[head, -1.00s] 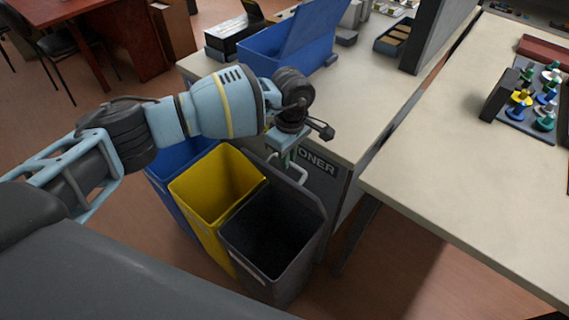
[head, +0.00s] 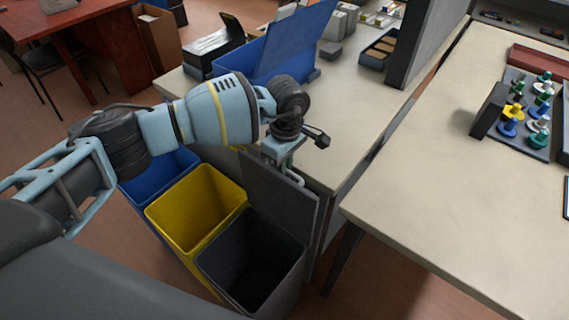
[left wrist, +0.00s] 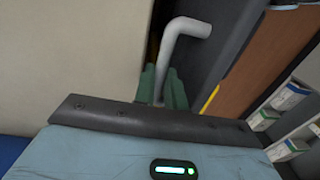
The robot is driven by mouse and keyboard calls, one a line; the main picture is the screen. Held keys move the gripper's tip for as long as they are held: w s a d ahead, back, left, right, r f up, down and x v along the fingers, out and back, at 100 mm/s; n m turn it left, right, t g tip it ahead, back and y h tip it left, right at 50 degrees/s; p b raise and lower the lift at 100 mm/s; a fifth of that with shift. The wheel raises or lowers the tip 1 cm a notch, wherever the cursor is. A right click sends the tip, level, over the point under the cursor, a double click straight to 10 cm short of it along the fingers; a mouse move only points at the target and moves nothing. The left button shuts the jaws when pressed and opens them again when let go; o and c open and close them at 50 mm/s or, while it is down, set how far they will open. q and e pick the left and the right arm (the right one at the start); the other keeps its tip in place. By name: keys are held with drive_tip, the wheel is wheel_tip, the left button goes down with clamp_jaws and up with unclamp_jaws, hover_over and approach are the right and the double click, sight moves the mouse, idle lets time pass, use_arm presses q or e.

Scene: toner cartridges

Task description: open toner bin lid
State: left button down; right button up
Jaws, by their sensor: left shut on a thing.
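The dark grey toner bin (head: 252,262) stands at the front of a row of three bins, and its inside shows from above. Its dark lid (head: 285,197) stands raised, close to upright, at the bin's back edge by the desk. My left gripper (head: 291,172) is above the lid, at its handle. In the left wrist view the green fingers (left wrist: 164,88) are shut on the pale bent lid handle (left wrist: 178,45). The lid's label is not visible now. My right gripper is in neither view.
A yellow bin (head: 190,205) and a blue bin (head: 160,172) stand beside the toner bin. The desk (head: 335,110) is close behind the lid and carries a blue open box (head: 285,55). A second table (head: 450,190) is at right.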

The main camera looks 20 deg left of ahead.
use_arm(q)
drive_tip(key=shift+s+a+f, duration=0.1)
drive_tip(key=shift+s+f, duration=0.2)
drive_tip(key=shift+f, duration=0.2)
drive_tip(key=c, duration=1.6)
unclamp_jaws()
drive_tip(key=shift+w, duration=0.1)
drive_tip(key=shift+o, duration=0.7)
drive_tip(key=shift+r, duration=0.2)
drive_tip(key=shift+w+r, duration=0.15)
drive_tip(key=shift+w, duration=0.05)
